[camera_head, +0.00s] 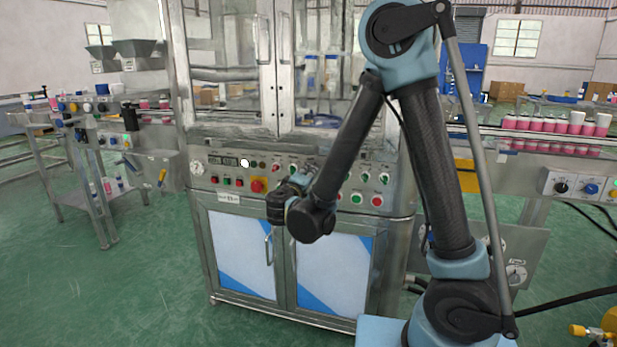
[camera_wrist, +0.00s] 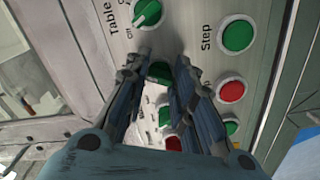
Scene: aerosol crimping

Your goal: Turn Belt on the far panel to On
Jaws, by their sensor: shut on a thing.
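The control panel (camera_head: 230,172) runs across the front of the steel cabinet machine, with knobs, buttons and a small display. In the head view my gripper reaches this panel near its middle, and the arm hides the part it touches. In the wrist view my gripper (camera_wrist: 162,68) is shut on a green knob (camera_wrist: 159,72), with one finger on each side of it. No Belt label is readable, so I cannot tell this knob's name or its setting. Beside it is another green selector knob (camera_wrist: 147,12) labelled Table.
In the wrist view a green button (camera_wrist: 237,35) by the word Step and a red button (camera_wrist: 230,91) lie close to the right finger. A red emergency knob (camera_head: 258,186) is left of my gripper. A conveyor with pink bottles (camera_head: 553,124) is at right. Green floor is open at left.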

